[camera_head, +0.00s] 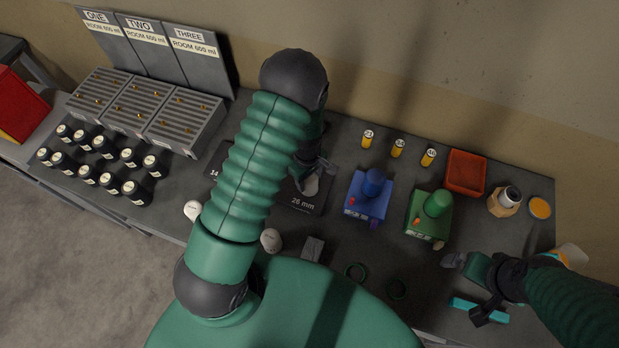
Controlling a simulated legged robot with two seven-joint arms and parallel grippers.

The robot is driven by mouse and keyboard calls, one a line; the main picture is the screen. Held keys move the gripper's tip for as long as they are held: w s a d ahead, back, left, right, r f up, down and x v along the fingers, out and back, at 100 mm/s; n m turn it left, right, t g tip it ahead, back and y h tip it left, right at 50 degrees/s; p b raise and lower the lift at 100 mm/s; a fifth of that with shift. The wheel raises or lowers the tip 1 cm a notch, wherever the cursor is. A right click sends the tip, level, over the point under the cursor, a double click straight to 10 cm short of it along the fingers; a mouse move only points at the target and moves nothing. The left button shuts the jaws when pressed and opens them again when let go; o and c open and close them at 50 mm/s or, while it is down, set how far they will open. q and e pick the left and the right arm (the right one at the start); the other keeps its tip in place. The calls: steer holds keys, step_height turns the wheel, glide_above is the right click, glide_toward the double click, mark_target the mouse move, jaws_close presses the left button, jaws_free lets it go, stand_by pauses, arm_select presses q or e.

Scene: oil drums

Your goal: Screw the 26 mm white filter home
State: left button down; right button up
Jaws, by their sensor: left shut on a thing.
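My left gripper (308,178) is over the dark plate (302,205) labelled "26 mm". It is shut on a pale, whitish piece (311,187), apparently the white filter, at that plate. My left arm hides much of the plate, and the contact between filter and seat is too small to judge. Two other white round pieces, one at the left of my arm (193,210) and one in front (271,240), lie on the table. My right gripper (470,285) is at the right front edge, near a teal bar (478,308); its jaws are unclear.
A blue pump-like unit (368,198) and a green one (430,215) stand right of the plate. An orange-red tray (466,173) and small yellow bottles (398,148) are behind. Several black drums (104,146) and grey grated trays (140,105) fill the left. Green rings (356,271) lie in front.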

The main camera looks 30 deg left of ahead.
arm_select(q)
steer(key=m, duration=0.2)
steer(key=shift+s+f+m+b, duration=0.1)
steer(key=shift+f+m+b, duration=0.15)
steer(key=shift+m+b, duration=0.15)
steer(key=shift+r+m, duration=0.1)
steer(key=shift+m, duration=0.9)
steer(key=shift+r+m, duration=0.1)
steer(key=shift+m, duration=0.3)
steer(key=m, duration=0.3)
steer(key=shift+b, duration=0.35)
steer(key=m, duration=0.3)
steer(key=shift+s, duration=0.1)
steer(key=shift+m, duration=0.3)
